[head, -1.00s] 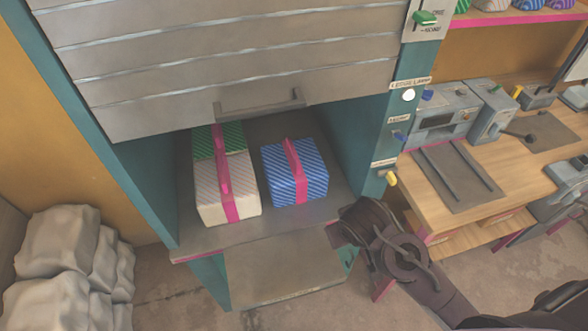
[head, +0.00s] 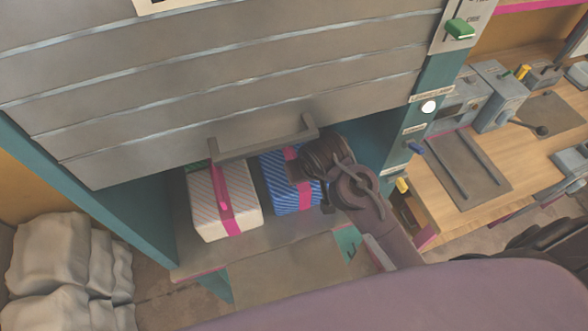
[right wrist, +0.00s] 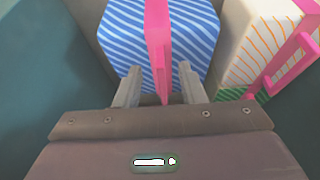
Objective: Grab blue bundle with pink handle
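The blue striped bundle (head: 283,200) with a pink strap and pink handle sits on the shelf inside the press opening. It also shows in the right wrist view (right wrist: 195,30), with its pink handle (right wrist: 160,60) running down between my fingers. My right gripper (right wrist: 158,85) is open, one finger on each side of the handle. I cannot tell whether the fingers touch it. In the head view my right arm's wrist hides part of the bundle and the gripper's fingers. My left gripper is not in view.
A white striped bundle (head: 205,205) with a pink handle (head: 221,190) stands left of the blue one, a green bundle (right wrist: 258,94) behind it. The raised shutter (head: 210,80) and its handle bar (head: 262,142) hang above. The teal side post (head: 432,90) carries switches.

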